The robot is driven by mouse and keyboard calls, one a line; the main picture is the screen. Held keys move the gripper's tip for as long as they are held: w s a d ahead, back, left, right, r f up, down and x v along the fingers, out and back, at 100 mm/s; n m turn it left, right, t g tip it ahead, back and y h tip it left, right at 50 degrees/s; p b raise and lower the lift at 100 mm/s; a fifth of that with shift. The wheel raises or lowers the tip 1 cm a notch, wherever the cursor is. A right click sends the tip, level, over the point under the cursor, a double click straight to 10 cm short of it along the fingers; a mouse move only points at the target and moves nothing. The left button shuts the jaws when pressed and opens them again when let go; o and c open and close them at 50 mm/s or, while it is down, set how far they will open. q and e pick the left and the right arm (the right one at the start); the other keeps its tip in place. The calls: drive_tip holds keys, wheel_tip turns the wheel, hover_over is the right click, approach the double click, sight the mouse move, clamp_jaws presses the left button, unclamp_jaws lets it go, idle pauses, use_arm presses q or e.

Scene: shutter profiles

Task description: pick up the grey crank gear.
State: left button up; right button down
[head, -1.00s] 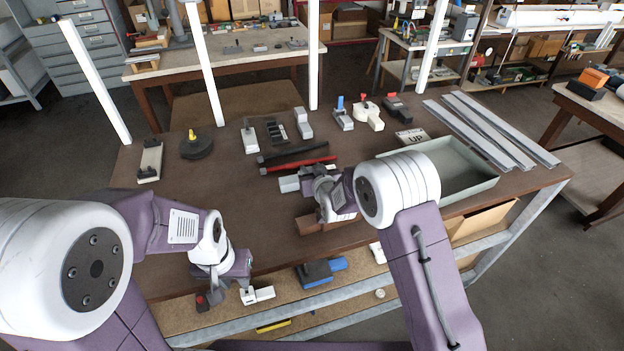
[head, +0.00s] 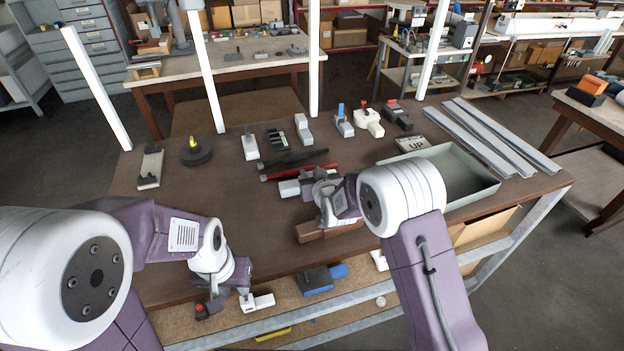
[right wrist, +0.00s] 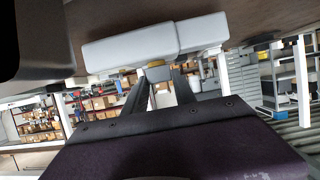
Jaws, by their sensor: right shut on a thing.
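The grey crank gear (head: 289,188) looks like a light grey stepped block. It shows beside my right gripper (head: 312,183), above the middle of the brown table. In the right wrist view the grey block (right wrist: 130,45) lies across the fingertips (right wrist: 158,75), and the gripper is shut on it. The arm hides part of it in the head view. My left gripper (head: 228,285) hangs low at the table's front edge, and its fingers are not clear enough to tell open from shut.
Brown blocks (head: 312,232) lie just in front of the right gripper. A red bar (head: 300,171) and a dark bar lie behind it. A grey-green tray (head: 480,192) stands to the right. Several small parts line the back. The table's left middle is clear.

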wheel_tip(320, 180, up, 4)
drive_tip(key=shift+f+b, duration=0.25)
drive_tip(key=shift+b, duration=0.3)
drive_tip(key=s+d+r, duration=0.1)
drive_tip(key=d+r, duration=0.2)
drive_tip(key=d, duration=0.2)
drive_tip(key=s+d+r+b, duration=0.1)
drive_tip(key=d+r, duration=0.2)
drive_tip(key=d, duration=0.3)
drive_tip(key=shift+s+d+r, duration=0.2)
drive_tip(key=shift+s+r, duration=0.05)
drive_tip(key=shift+r, duration=0.15)
